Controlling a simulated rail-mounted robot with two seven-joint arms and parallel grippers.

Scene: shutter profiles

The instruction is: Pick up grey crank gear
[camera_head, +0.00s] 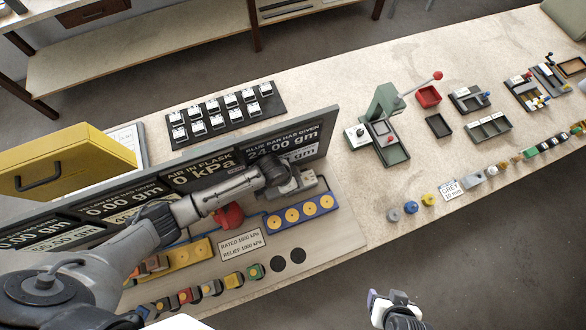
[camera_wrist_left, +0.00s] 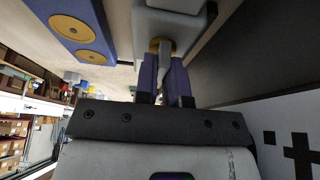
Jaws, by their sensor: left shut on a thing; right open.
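My left arm reaches across the display board in the head view. In the left wrist view the purple fingers of my left gripper (camera_wrist_left: 163,78) are shut on a grey stem (camera_wrist_left: 164,62). The stem comes out of a brass-coloured ring (camera_wrist_left: 160,44) on a grey block (camera_wrist_left: 172,20). My right gripper (camera_head: 388,297) is open and empty over the floor at the bottom. A small grey round piece (camera_head: 393,215) stands on the bench's front edge, and another grey piece (camera_head: 473,179) is beside the "GREY 10 mm" label (camera_head: 452,189). I cannot tell which is the crank gear.
A blue block with yellow discs (camera_head: 302,211) lies right of my left arm. A green press (camera_head: 384,125) with a red-knobbed lever stands mid-bench. Small trays (camera_head: 438,126) and several coloured pieces fill the right side. Bare bench (camera_head: 345,225) lies right of the blue block.

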